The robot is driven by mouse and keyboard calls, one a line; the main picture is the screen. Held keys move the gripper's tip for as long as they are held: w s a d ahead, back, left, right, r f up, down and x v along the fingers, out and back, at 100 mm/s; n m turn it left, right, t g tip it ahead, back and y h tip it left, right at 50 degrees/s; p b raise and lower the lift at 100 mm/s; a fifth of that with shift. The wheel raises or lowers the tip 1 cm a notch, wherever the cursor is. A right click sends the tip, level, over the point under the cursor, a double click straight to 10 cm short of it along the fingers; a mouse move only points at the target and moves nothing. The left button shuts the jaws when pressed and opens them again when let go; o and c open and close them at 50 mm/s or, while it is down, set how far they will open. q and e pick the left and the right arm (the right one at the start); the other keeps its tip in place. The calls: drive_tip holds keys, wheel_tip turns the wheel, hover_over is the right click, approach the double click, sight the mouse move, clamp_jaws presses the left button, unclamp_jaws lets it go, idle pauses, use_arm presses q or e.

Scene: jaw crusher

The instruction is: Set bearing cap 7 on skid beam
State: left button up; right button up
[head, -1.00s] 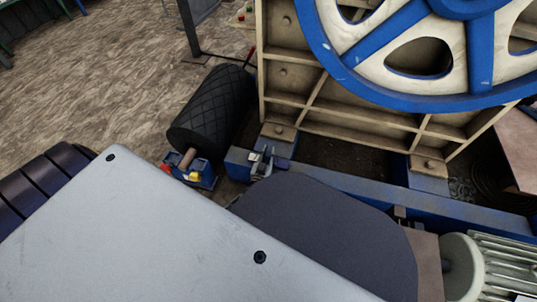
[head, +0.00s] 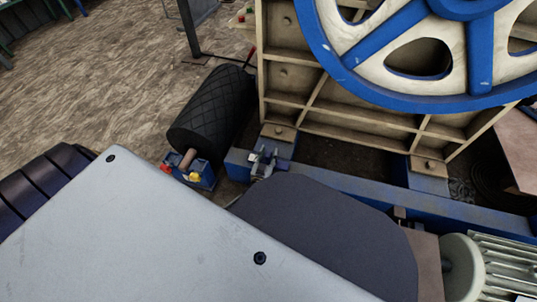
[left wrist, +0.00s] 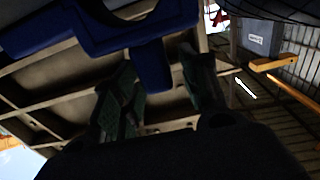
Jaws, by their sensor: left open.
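The blue skid beam (head: 345,186) runs along the foot of the cream crusher frame in the head view. My left gripper (head: 262,163) is small there, at the beam's left end, with most of its arm hidden by my grey body panel. In the left wrist view a blue part with a rounded notch, which looks like bearing cap 7 (left wrist: 135,30), fills the top. A blue tab of it hangs between the two spread fingers of the left gripper (left wrist: 165,85), with gaps visible beside it. Whether the cap rests on the beam is unclear. My right gripper is not seen.
A black ribbed roller (head: 210,108) lies left of the beam, with a blue block with yellow and red parts (head: 196,177) at its end. The cream frame (head: 330,105) and blue-rimmed flywheel (head: 420,97) rise behind. A motor (head: 490,265) stands at lower right.

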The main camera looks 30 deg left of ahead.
use_arm(q)
drive_tip(key=p+v, duration=0.4)
drive_tip(key=v, duration=0.8)
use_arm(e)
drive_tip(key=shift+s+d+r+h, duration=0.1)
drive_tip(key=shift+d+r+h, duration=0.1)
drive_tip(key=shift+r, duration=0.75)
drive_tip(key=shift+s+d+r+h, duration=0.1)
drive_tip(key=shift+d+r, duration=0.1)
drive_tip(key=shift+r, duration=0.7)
use_arm(q)
drive_tip(key=shift+w+d+r, duration=0.1)
drive_tip(key=shift+d, duration=0.1)
drive_tip(key=s+d+r+m+g+h, duration=0.25)
drive_tip(key=d+g+h, duration=0.35)
drive_tip(key=d, duration=0.4)
drive_tip(key=s+d+r+m+g+h, duration=0.1)
drive_tip(key=s+d+r+g+h, duration=0.1)
drive_tip(key=s+d+r+g, duration=0.3)
drive_tip(key=shift+s+d+r+m, duration=0.35)
drive_tip(key=shift+s+r, duration=1.2)
drive_tip(key=shift+s, duration=0.55)
drive_tip(key=shift+a, duration=0.1)
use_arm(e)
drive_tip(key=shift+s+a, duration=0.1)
